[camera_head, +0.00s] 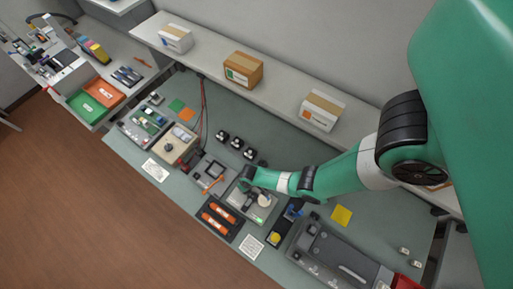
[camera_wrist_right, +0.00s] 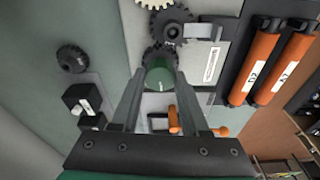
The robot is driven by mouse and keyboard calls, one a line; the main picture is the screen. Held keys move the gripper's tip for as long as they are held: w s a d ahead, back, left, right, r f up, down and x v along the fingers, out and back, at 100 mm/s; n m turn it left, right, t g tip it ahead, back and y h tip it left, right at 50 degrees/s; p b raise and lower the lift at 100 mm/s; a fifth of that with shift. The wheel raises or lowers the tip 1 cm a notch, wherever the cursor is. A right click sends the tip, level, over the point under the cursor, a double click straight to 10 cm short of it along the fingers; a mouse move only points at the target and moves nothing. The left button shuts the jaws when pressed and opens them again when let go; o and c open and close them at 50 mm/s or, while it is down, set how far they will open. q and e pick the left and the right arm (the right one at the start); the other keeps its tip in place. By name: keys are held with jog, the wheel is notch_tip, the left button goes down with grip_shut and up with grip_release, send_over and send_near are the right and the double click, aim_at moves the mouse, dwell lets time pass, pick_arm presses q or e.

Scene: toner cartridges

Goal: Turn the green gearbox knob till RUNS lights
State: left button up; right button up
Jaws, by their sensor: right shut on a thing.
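The green gearbox knob (camera_wrist_right: 158,78) is between the two fingers of my right gripper (camera_wrist_right: 159,82) in the wrist view, with a short white mark on its face. The fingers are shut on it from both sides. Dark toothed gears (camera_wrist_right: 170,28) sit on the light gearbox plate (camera_wrist_right: 205,32) just beyond the knob. In the head view my right gripper (camera_head: 246,184) reaches down to the gearbox (camera_head: 238,202), and the arm and hand hide the knob. My left gripper is not in view.
A black tray (camera_head: 203,226) with orange cartridges (camera_head: 216,218) lies beside the gearbox; they also show in the wrist view (camera_wrist_right: 255,62). A loose gear (camera_wrist_right: 72,58) and a black block (camera_wrist_right: 82,100) stand left of the knob. Boxes (camera_head: 243,70) stand on the rear shelf.

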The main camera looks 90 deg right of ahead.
jog(key=m, duration=0.7)
jog(key=shift+g+h, duration=0.4)
jog(key=m, duration=0.3)
jog(key=shift+w+g+p, duration=0.1)
jog(key=shift+g+p, duration=0.2)
jog(key=shift+p, duration=0.1)
jog(key=m, duration=0.3)
jog(key=shift+m, duration=0.3)
jog(key=o, duration=1.1)
jog(key=shift+c, duration=0.2)
